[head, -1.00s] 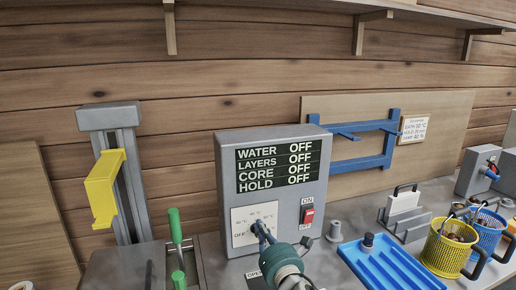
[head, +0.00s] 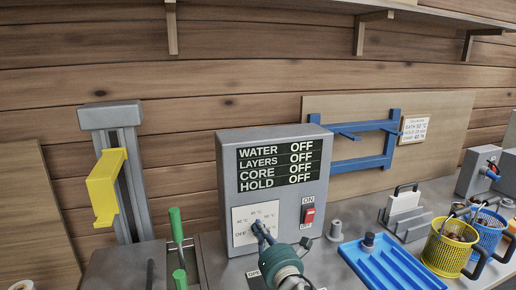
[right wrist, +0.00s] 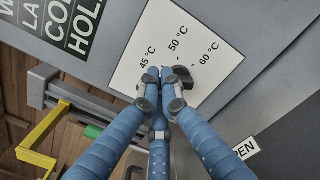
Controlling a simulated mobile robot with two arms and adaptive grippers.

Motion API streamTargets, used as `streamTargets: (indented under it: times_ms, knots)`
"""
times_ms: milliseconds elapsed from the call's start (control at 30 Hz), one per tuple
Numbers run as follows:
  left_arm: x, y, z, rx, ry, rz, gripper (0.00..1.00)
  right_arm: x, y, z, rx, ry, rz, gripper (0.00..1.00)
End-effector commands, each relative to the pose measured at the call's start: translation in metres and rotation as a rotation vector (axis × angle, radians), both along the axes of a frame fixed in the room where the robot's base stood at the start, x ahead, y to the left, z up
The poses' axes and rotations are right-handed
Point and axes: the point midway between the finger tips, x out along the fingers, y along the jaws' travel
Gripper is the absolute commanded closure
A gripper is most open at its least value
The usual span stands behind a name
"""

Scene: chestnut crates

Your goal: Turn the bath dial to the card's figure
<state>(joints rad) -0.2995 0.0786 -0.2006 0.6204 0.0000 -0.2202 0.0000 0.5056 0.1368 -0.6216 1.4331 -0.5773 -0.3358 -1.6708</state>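The grey control box (head: 315,165) stands on the bench with its display reading OFF on the WATER, LAYERS, CORE and HOLD lines. Its white dial plate (head: 240,214) carries temperature marks; the right wrist view shows 45, 50 and 60 °C. The black dial (right wrist: 190,74) is partly hidden behind my fingers. My right gripper (right wrist: 165,74) has its blue fingertips close together at the dial's left side; whether they touch it I cannot tell. It also shows in the head view (head: 259,228). The card (head: 414,129) appears to read BATH 50 °C. My left gripper is out of view.
A red switch (head: 310,215) is on the box's right side. A blue tray (head: 385,268), a yellow basket (head: 446,254) and a blue basket (head: 488,236) stand to the right. Green handles (head: 176,226) and a yellow bracket (head: 103,185) are to the left.

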Motion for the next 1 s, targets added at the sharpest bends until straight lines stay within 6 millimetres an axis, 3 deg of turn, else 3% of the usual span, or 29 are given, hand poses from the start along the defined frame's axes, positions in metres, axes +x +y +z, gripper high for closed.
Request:
streamTargets:
  times_ms: [33,367,733,1000]
  knots:
    - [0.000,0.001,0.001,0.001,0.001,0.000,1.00,0.002,-0.009,-0.014,-0.012,0.024,-0.017,1.00]
    - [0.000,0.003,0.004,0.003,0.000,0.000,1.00,0.004,-0.019,-0.019,-0.014,0.023,-0.018,1.00]
    - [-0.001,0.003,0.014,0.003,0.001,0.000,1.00,0.005,-0.020,-0.006,-0.008,0.016,-0.013,1.00]
    - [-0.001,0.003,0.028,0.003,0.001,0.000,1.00,-0.019,-0.027,-0.002,-0.006,0.013,-0.010,1.00]
